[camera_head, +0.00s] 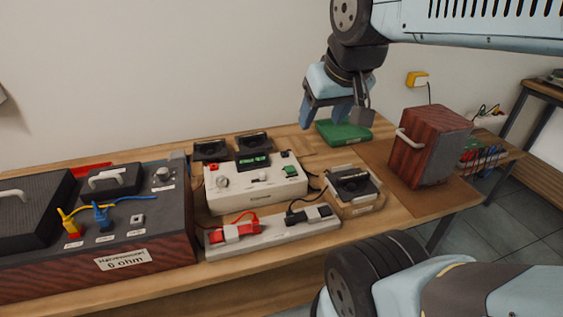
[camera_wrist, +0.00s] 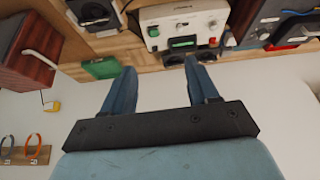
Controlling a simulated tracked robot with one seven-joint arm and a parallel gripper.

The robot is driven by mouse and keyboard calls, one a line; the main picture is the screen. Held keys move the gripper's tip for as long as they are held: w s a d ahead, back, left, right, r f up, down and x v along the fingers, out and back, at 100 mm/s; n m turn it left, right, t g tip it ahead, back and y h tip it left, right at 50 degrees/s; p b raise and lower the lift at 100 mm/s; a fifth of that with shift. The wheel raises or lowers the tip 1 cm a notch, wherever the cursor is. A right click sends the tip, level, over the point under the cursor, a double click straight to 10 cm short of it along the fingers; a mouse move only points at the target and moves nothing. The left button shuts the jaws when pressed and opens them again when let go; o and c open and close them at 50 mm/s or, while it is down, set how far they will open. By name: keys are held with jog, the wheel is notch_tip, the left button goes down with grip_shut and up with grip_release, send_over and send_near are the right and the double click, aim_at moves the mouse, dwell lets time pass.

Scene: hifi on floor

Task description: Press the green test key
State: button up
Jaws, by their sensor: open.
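A cream test instrument (camera_head: 252,190) stands mid-table, with a lit green display (camera_head: 253,160) on its upper back edge. A small green key (camera_head: 290,170) is at its right side, beside a small label. In the wrist view the instrument (camera_wrist: 182,22) is inverted at the top, with the green key (camera_wrist: 153,32) on its left part and the display (camera_wrist: 183,42) near its lower edge. My gripper (camera_head: 325,118) is open and empty, raised above the back of the table, right of and behind the instrument. Its two blue fingers (camera_wrist: 160,66) are spread apart, touching nothing.
A green box (camera_head: 344,132) lies below my gripper. A red-brown wooden box (camera_head: 432,146) stands to the right. A power strip (camera_head: 275,234) with red and black plugs runs in front of the instrument. A large dark unit (camera_head: 140,228) with cables stands left. Black pads lie behind and right.

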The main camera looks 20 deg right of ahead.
jog(key=shift+c, duration=0.2)
grip_shut()
dwell(0.3)
dwell(1.2)
